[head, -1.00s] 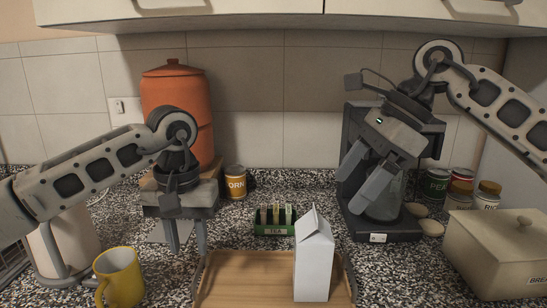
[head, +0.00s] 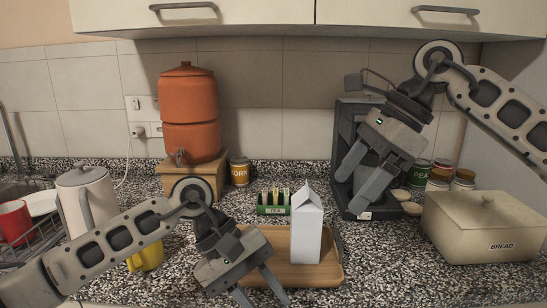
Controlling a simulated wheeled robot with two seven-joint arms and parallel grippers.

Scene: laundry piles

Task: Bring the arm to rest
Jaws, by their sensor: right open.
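My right gripper (head: 359,195) hangs in front of the black coffee machine (head: 346,125), its two fingers apart and nothing between them. My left gripper (head: 262,300) is low at the front of the counter, over the near left part of the wooden tray (head: 328,270). Its two fingers point down and look apart, with nothing seen between them; the tips are at the bottom edge of the picture. A white carton (head: 307,228) stands upright on the tray, to the right of my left gripper.
A yellow mug (head: 150,256) is partly hidden behind my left arm. A green tea box (head: 273,203) stands behind the tray. A bread box (head: 480,228) is at the right. A kettle (head: 85,195) and dish rack with red mug (head: 14,222) are at the left. An orange dispenser (head: 190,110) stands behind.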

